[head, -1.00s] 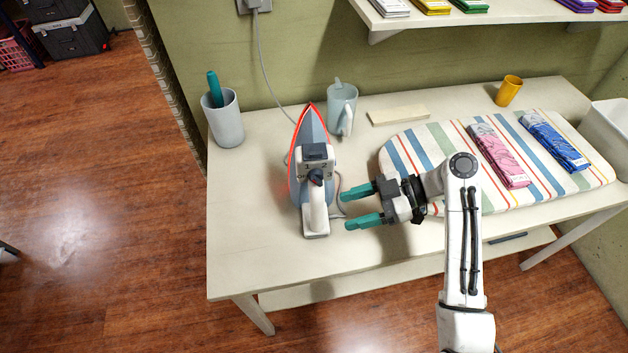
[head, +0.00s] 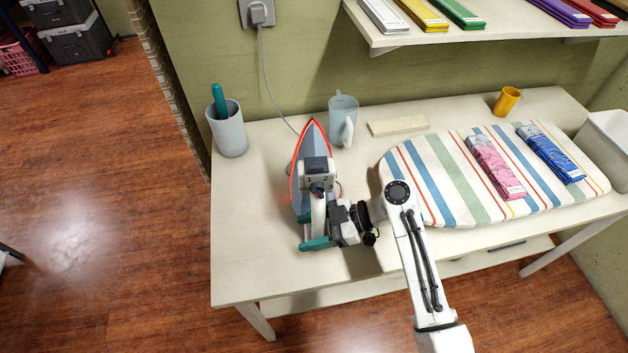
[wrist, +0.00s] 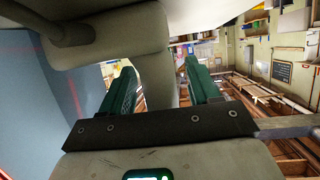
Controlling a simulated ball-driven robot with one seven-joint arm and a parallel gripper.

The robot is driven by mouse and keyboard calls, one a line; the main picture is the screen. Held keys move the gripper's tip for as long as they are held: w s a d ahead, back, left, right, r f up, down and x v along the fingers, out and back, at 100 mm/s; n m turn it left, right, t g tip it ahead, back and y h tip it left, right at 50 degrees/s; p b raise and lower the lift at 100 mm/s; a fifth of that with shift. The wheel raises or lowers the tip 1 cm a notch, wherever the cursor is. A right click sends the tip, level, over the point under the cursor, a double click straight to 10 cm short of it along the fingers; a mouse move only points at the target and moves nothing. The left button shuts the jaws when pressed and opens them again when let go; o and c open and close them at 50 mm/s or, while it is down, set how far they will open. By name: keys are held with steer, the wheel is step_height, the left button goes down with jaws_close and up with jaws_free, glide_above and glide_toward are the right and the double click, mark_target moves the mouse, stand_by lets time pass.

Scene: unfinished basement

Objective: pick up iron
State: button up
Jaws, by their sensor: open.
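The iron (head: 311,165) stands on the left part of the white table, with a red-edged blue soleplate and a white handle (head: 318,213) toward the front. My gripper (head: 316,222) has come in from the right and is at the handle. One teal finger shows across the handle's lower end; the other is mostly hidden. In the wrist view, the two teal fingers (wrist: 158,88) are spread apart, with the pale iron handle (wrist: 155,65) between them. The iron's blue side (wrist: 62,95) fills the left of that view.
A grey cup with a teal item (head: 229,132) stands left of the iron. A light-blue jug (head: 343,121) is behind it, and the power cord (head: 264,75) runs to the wall. A striped ironing pad (head: 443,177) with folded cloths lies right. The table's front left is clear.

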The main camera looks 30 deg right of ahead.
jaws_close()
stand_by(0.5)
steer(key=shift+w+r, duration=0.1)
steer(key=shift+r, duration=0.1)
